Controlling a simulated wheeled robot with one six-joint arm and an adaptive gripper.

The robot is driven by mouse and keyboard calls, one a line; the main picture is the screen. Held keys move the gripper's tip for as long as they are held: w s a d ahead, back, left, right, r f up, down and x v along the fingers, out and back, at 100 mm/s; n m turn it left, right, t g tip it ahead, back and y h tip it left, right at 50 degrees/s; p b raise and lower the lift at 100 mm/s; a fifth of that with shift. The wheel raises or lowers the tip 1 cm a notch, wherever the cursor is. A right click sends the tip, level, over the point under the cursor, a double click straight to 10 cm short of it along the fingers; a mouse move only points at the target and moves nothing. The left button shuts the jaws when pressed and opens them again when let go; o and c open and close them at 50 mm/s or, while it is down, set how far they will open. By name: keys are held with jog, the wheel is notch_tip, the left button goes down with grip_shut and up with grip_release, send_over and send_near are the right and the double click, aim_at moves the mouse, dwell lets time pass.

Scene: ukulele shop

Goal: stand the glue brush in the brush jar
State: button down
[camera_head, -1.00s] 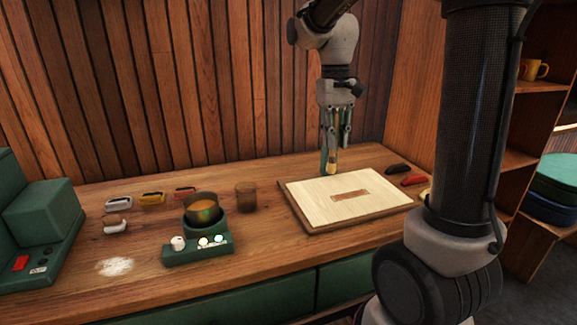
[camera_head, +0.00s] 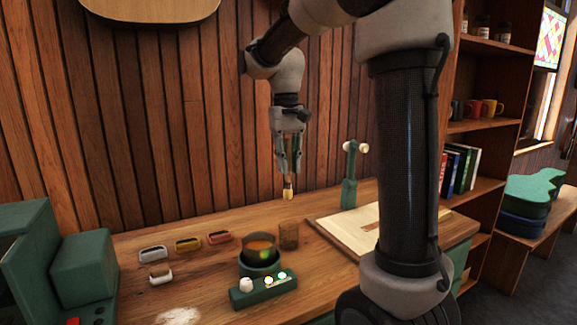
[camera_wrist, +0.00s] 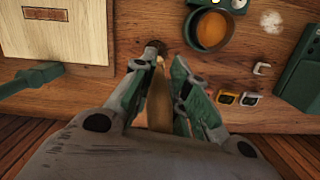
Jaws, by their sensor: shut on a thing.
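My gripper (camera_head: 288,166) is shut on the glue brush (camera_head: 288,192), which hangs with its pale yellow bristle end down, above the back of the bench. The brush also shows between the fingers in the wrist view (camera_wrist: 159,105). The brush jar (camera_head: 289,236), a brown see-through cup, stands on the bench below the brush in the head view, with a clear gap between them. The brush's upper handle is mostly hidden by the fingers.
A green glue pot (camera_head: 259,256) with orange glue stands close left of the jar. A wooden board (camera_head: 345,236) lies to the right, with a green stand (camera_head: 349,180) behind it. Several small coloured holders (camera_head: 188,245) sit to the left.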

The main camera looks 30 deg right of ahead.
aim_at(289, 199)
jog(key=shift+d+f, duration=0.1)
jog(key=shift+f, duration=5.8)
jog(key=c, duration=1.3)
grip_release()
jog(key=r, duration=0.4)
jog(key=w+r, duration=0.1)
jog(key=r, duration=0.7)
jog(key=shift+w+d, duration=0.15)
jog(key=shift+w, duration=0.05)
